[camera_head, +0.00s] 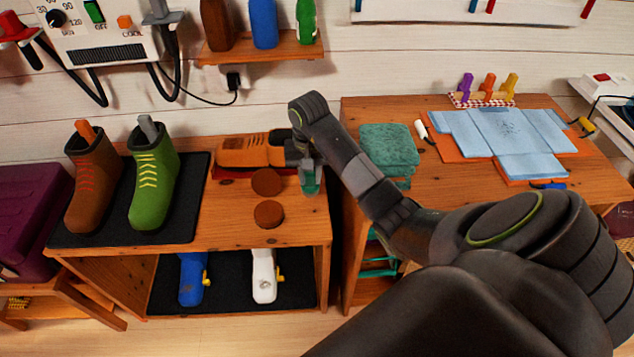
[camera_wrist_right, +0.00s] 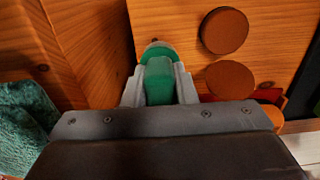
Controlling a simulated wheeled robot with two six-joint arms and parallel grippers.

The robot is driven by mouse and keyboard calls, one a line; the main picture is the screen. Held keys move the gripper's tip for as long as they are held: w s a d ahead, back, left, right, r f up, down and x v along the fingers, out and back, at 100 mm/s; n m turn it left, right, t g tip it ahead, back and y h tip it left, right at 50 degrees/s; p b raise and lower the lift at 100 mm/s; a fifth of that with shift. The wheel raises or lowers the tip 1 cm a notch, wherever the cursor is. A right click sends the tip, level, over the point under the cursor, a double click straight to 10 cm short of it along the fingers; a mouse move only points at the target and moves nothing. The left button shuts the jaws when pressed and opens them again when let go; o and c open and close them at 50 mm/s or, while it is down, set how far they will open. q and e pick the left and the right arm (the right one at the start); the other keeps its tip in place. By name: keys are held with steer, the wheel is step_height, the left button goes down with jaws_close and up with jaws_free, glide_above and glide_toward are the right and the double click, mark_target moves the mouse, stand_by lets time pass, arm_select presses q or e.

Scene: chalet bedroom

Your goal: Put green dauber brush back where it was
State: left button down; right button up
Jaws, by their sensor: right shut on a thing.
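The green dauber brush (camera_head: 311,184) is held in my right gripper (camera_head: 308,168), near the right edge of the wooden bench top (camera_head: 225,228). In the right wrist view the brush's green body (camera_wrist_right: 158,82) sits between the two grey fingers of the gripper (camera_wrist_right: 160,85). Its far end is partly hidden, and I cannot tell whether it touches the bench. Two round brown discs (camera_head: 267,182) (camera_head: 269,214) lie on the bench just left of the brush. My left gripper is not in view.
Brown (camera_head: 92,190) and green (camera_head: 153,190) boots stand on a black mat at left. Green folded cloths (camera_head: 388,146) lie on the table at right. The bench's front middle is clear.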

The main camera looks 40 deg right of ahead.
mark_target(310, 194)
step_height(310, 194, down, 6)
steer(key=b, duration=0.6)
steer(key=shift+a, duration=0.15)
steer(key=shift+f, duration=0.15)
steer(key=shift+f+b, duration=0.4)
steer(key=shift+b, duration=0.15)
steer(key=shift+f+b, duration=0.3)
steer(key=shift+f, duration=1.1)
steer(key=shift+f, duration=0.15)
steer(key=o, duration=1)
